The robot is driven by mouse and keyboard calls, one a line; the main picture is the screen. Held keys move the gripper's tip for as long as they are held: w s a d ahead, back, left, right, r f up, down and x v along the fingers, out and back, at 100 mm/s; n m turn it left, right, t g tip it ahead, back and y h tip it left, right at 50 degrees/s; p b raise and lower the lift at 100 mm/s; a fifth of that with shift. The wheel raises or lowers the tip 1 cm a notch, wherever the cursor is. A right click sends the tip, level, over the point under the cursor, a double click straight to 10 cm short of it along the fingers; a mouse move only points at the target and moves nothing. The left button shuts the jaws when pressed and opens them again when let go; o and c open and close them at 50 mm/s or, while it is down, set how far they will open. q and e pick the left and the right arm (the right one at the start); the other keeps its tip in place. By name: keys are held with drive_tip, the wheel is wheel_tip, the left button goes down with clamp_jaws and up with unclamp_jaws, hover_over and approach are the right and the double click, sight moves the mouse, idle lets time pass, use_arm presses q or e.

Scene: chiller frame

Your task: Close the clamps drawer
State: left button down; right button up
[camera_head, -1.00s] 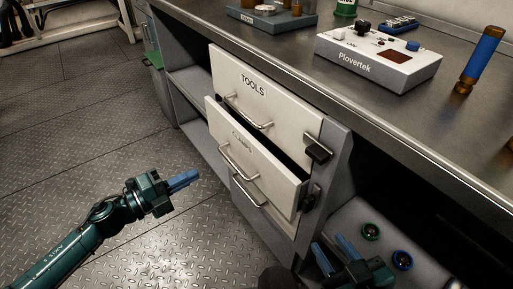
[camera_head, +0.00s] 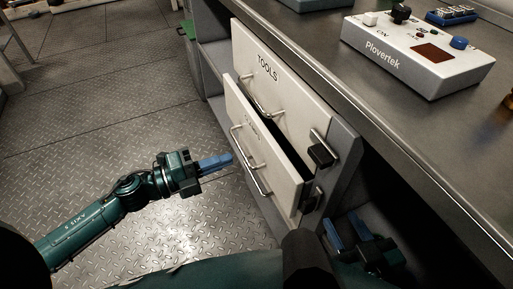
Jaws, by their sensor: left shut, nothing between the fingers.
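The clamps drawer (camera_head: 275,172) is the white front below the tools drawer (camera_head: 290,92).
A black latch block (camera_head: 321,155) sticks out at the tools drawer's right edge, and another (camera_head: 311,199) sits lower by the clamps drawer. The steel worktop (camera_head: 400,125) carries a white Plovertek box (camera_head: 415,62). The metal floor (camera_head: 100,130) left of the drawers is clear.

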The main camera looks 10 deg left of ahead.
sight(269, 144)
use_arm(q)
drive_tip(key=x, duration=0.8)
drive_tip(key=shift+w+d, duration=0.25)
drive_tip(key=shift+d, duration=0.05)
drive_tip(key=x, duration=0.4)
drive_tip(key=shift+w+d+r+p, duration=0.1)
drive_tip(key=shift+d+p, duration=0.05)
drive_tip(key=shift+p, duration=0.15)
drive_tip(key=shift+r, duration=0.1)
